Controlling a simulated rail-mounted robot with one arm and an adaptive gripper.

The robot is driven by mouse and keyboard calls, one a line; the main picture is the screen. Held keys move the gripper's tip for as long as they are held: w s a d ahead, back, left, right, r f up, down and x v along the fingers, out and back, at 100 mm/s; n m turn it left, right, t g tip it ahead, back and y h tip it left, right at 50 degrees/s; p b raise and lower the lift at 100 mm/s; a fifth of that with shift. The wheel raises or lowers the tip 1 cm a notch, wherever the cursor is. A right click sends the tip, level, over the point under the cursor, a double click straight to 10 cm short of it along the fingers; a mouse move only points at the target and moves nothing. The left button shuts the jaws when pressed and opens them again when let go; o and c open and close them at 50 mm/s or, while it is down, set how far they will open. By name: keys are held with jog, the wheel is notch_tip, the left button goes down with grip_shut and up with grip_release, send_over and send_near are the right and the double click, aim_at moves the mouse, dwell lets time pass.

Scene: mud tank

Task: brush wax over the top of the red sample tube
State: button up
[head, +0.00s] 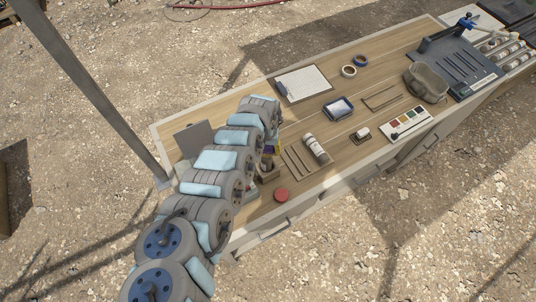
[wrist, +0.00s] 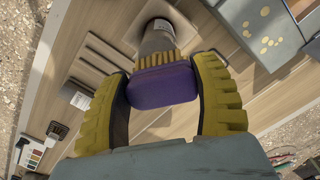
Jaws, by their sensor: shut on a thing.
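In the wrist view, my gripper (wrist: 163,88) has its two yellow ridged fingers shut on a purple block-shaped thing (wrist: 162,87) with a tan, bristle-like fringe along its far edge; it looks like a brush. A grey cylinder (wrist: 157,38) with a pale round end shows just beyond the fringe. I cannot tell whether they touch. In the head view, a bit of purple (head: 270,149) shows beside the end of my arm, and the arm hides most of the gripper. I cannot identify a red sample tube. A flat red round thing (head: 281,195) lies near the table's front edge.
On the wooden table, thin sticks (head: 297,160) and a labelled cylinder (head: 315,148) lie right of my gripper. A grey panel (head: 194,139) stands left.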

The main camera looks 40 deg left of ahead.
aim_at(266, 146)
jog(key=shift+w+a+f+b, duration=0.15)
jog(key=shift+w+a+b, duration=0.15)
jog(key=shift+b, duration=0.35)
jog(key=shift+s+d+r+p, duration=0.25)
jog(key=shift+r+p, duration=0.1)
jog(key=shift+p, duration=0.65)
jog(key=d+p, duration=0.1)
jog(key=p, duration=0.1)
jog(key=s+d+p, duration=0.1)
jog(key=shift+s+f+p, duration=0.1)
jog(key=shift+s+p, duration=0.1)
jog(key=shift+p, duration=0.15)
jog(key=shift+d+f, duration=0.1)
jog(key=shift+f, duration=0.15)
jog(key=w+a+b, duration=0.1)
jog(key=a+b, duration=0.1)
jog(key=b, duration=0.1)
jog(key=shift+w+a+f+b, duration=0.1)
jog(key=shift+w+a+b, duration=0.2)
jog(key=shift+w, duration=0.1)
notch_tip(266, 146, up, 3)
jog(key=p, duration=0.2)
jog(key=shift+s+p, duration=0.15)
jog(key=shift+p, duration=0.15)
jog(key=shift+a+r+p, duration=0.2)
jog(key=shift+r+p, duration=0.15)
jog(key=shift+r, duration=0.05)
jog(key=shift+d+r, duration=0.15)
jog(key=shift+r, duration=2.2)
jog(key=shift+f, duration=0.1)
